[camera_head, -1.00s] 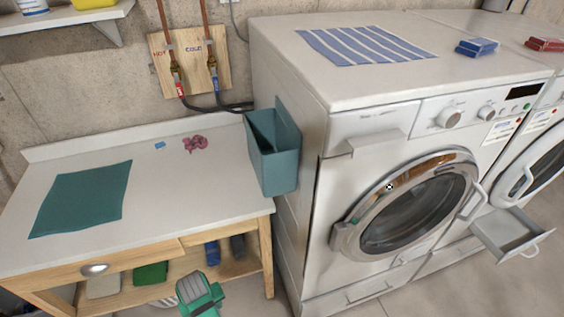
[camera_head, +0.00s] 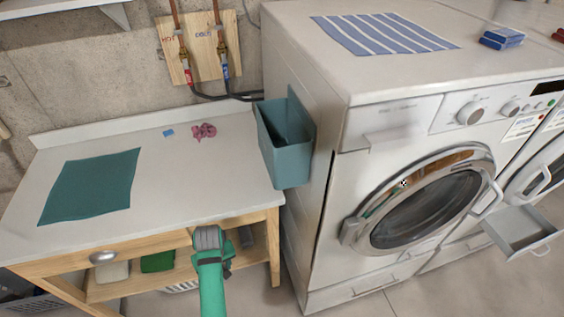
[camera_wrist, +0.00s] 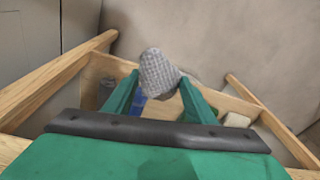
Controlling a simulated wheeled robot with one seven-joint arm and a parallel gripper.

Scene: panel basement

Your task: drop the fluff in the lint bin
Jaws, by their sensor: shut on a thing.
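My gripper (camera_wrist: 158,82) is shut on a grey, textured lump, the fluff (camera_wrist: 158,68), held between its two green fingertips in the wrist view. In the head view my green gripper (camera_head: 210,262) is low at the front edge of the wooden bench, with a grey lump at its tip. The lint bin (camera_head: 290,165) is an open-topped teal box on the left side of the near washer. It is above and to the right of my gripper, well apart from it. The bottom inside the bin is hidden.
The white bench top (camera_head: 165,215) bears a teal cloth (camera_head: 92,186), a pink crumpled thing (camera_head: 203,131) and a small blue piece (camera_head: 168,132). The near washer (camera_head: 325,230) stands to the right. An open drawer (camera_head: 522,232) sticks out at far right.

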